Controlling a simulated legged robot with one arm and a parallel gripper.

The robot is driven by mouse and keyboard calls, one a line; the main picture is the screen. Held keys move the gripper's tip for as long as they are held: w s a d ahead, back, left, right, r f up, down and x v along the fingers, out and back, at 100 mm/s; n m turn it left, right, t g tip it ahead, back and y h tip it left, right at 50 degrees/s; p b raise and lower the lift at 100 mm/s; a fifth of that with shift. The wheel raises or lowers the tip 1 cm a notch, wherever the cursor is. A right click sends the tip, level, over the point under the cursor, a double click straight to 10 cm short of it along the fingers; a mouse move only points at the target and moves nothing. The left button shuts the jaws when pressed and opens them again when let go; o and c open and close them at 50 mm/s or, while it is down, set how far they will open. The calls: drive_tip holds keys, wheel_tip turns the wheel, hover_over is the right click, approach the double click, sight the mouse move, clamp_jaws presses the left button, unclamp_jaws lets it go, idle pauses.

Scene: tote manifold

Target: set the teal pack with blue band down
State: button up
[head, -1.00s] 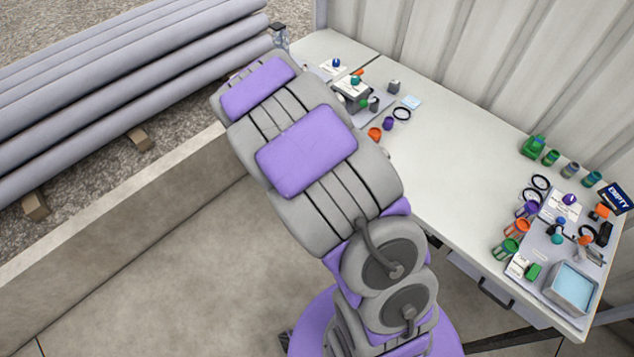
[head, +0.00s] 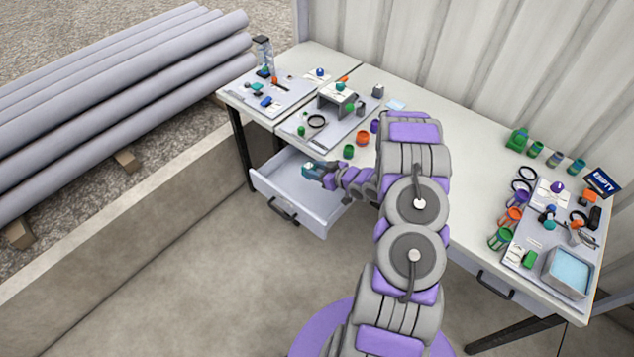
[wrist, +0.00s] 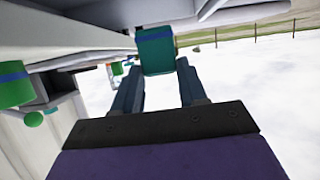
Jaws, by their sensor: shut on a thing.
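The teal pack with blue band (wrist: 155,52) is held between the two fingers of my gripper (wrist: 158,82) in the wrist view. Its blue band shows across its upper part. In the head view my gripper (head: 318,172) is small and sits over the open drawer (head: 290,205) under the table's left part. The pack (head: 309,169) shows there as a small teal patch at the fingertips. I cannot tell how high the pack is above the drawer floor.
The grey table (head: 455,150) above the drawer carries a grey stand (head: 337,98), green, orange and purple cups, and a tray (head: 570,274) at the right. A concrete wall (head: 120,215) runs along the left. The drawer's visible floor looks largely bare.

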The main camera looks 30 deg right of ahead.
drive_tip(key=f, duration=0.3)
drive_tip(key=f+b, duration=0.1)
drive_tip(key=f, duration=0.3)
drive_tip(key=d+f+b, duration=0.1)
drive_tip(key=f, duration=0.2)
drive_tip(key=shift+s+f, duration=0.15)
drive_tip(key=shift+d+f, duration=0.15)
drive_tip(key=shift+d, duration=0.3)
drive_tip(key=shift+a+f, duration=0.35)
drive_tip(key=shift+f, duration=0.05)
drive_tip(key=o, duration=1.1)
drive_tip(key=shift+d+f, duration=0.1)
drive_tip(key=shift+d, duration=0.05)
